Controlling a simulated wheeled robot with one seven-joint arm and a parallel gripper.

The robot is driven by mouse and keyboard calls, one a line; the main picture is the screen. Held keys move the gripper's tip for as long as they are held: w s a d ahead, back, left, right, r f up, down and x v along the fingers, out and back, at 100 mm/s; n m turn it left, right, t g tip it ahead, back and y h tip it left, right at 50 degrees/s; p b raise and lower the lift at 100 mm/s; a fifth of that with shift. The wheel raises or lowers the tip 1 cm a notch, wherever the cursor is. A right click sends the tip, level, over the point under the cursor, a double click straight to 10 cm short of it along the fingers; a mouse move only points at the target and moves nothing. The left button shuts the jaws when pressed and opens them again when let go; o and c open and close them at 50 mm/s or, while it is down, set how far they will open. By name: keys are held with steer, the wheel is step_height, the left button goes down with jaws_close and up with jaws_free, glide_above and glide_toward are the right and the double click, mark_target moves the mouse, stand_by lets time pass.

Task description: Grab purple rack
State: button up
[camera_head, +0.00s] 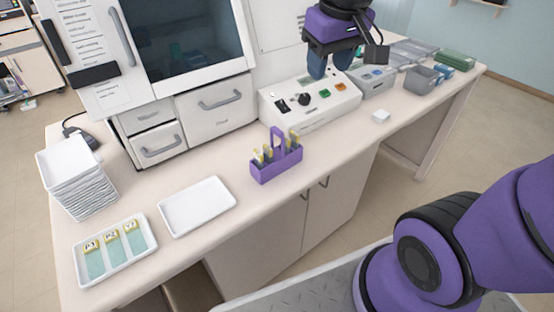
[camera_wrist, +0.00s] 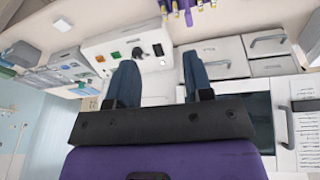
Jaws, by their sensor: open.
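The purple rack (camera_head: 277,166) stands upright on the bench, right of the empty white tray. It has a tall loop handle and holds several slides with yellowish ends. In the wrist view only part of the rack (camera_wrist: 188,6) shows, cut off at the top edge. My gripper (camera_head: 330,66) is above the bench near the control panel, up and to the right of the rack and apart from it. In the wrist view my gripper (camera_wrist: 157,80) shows its two blue fingers spread with nothing between them.
A white control panel (camera_head: 312,104) stands behind the rack. An empty white tray (camera_head: 197,206) and a tray of labelled slides (camera_head: 113,250) lie to the left, near stacked white trays (camera_head: 77,180). Grey bins (camera_head: 420,78) stand at the right. The bench in front of the rack is clear.

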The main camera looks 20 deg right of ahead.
mark_target(277, 129)
steer(key=w+a+f+g, duration=0.1)
steer(key=w+a+f, duration=0.1)
steer(key=f, duration=0.3)
steer(key=w+a+f+n+g, duration=0.1)
steer(key=w+f, duration=0.3)
steer(key=f, duration=0.1)
steer(key=w+a+f+n, duration=0.1)
steer(key=w+a+f, duration=0.1)
steer(key=w+f, duration=0.2)
steer(key=shift+a+f+g, duration=0.15)
steer(key=shift+f+g, duration=0.05)
steer(key=shift+f, duration=0.3)
steer(key=shift+a+f+g, duration=0.15)
steer(key=shift+f+g, duration=0.05)
steer(key=shift+f, duration=0.25)
steer(key=shift+w+d+f, duration=0.1)
steer(key=shift+w+f, duration=0.1)
steer(key=shift+f, duration=1.05)
steer(key=shift+w+f, duration=0.15)
steer(key=shift+f, duration=1.1)
jaws_close()
